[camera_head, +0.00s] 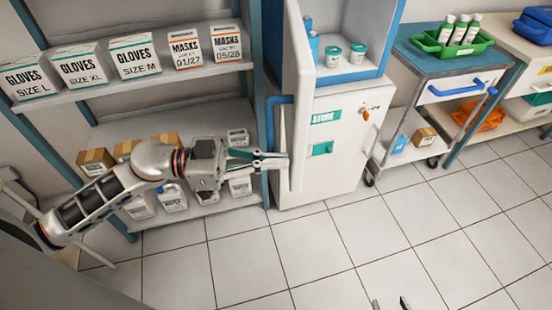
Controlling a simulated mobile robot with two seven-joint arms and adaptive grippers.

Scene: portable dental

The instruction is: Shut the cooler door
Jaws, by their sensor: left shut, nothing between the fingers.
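The cooler (345,140) is a white cabinet with a blue-framed upper compartment. That compartment is uncovered and shows its contents. A narrow white panel (298,60), seen nearly edge-on at the compartment's left side, looks like the cooler door standing open. A blue handle (277,101) is on its left side. My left gripper (286,160) comes in from the left, shut and empty, below the handle at the cabinet's left front edge. I cannot tell whether it touches there. My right gripper (391,304) shows only its two separated fingertips at the bottom edge, over the floor.
Teal-lidded jars (345,54) stand in the compartment. A shelf unit (180,85) with glove and mask boxes stands left, behind my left arm. A blue-topped cart (425,60) with a green tray (452,43) stands right. The tiled floor (330,245) in front is clear.

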